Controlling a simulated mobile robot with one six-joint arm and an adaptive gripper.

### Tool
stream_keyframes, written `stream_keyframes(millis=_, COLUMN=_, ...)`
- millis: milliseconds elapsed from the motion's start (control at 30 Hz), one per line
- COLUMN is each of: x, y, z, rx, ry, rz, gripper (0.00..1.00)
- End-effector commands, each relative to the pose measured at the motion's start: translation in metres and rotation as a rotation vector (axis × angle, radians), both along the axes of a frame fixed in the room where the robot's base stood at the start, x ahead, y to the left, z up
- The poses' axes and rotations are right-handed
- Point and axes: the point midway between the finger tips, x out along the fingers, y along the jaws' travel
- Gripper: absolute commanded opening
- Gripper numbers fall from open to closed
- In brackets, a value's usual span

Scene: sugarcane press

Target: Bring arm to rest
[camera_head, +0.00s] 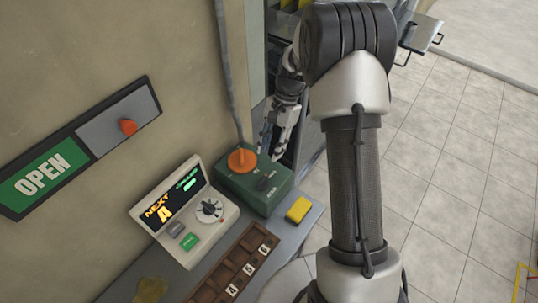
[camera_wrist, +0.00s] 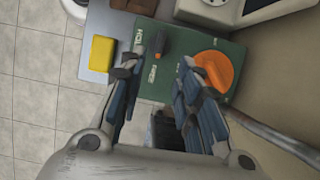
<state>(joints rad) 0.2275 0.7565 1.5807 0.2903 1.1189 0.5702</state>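My arm runs up the middle of the head view and bends over to the left. My gripper (camera_head: 275,140) hangs beside the green box (camera_head: 262,194), partly behind its far edge. In the wrist view my gripper (camera_wrist: 157,75) has its two fingers apart with nothing between them, and the green box (camera_wrist: 150,86) lies beyond the fingertips.
A display console (camera_head: 187,212) reading "NEXT" stands on the grey counter (camera_head: 300,225), with a brown numbered tray (camera_head: 238,262) and a yellow block (camera_head: 298,209). A wall panel (camera_head: 82,146) reads "OPEN". Tiled floor (camera_head: 455,170) at right is mostly clear.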

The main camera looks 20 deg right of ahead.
Motion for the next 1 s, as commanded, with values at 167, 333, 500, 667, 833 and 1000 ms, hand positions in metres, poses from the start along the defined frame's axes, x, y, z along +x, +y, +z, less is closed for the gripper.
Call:
stream_keyframes(millis=167, x=0.000, y=-0.001, z=0.001, rx=0.000, ry=0.000, rz=0.000, gripper=0.31)
stream_keyframes(millis=333, x=0.000, y=0.000, z=0.001, rx=0.000, ry=0.000, rz=0.000, gripper=0.31)
stream_keyframes(millis=500, x=0.000, y=0.000, z=0.001, rx=-0.001, ry=-0.001, rz=0.001, gripper=0.31)
stream_keyframes(millis=667, x=-0.004, y=0.003, z=0.021, rx=-0.012, ry=-0.038, rz=0.039, gripper=0.31)
stream_keyframes(millis=833, x=-0.024, y=0.012, z=0.072, rx=-0.052, ry=-0.145, rz=0.157, gripper=0.31)
stream_keyframes(millis=1000, x=-0.060, y=0.022, z=0.121, rx=-0.102, ry=-0.265, rz=0.301, gripper=0.31)
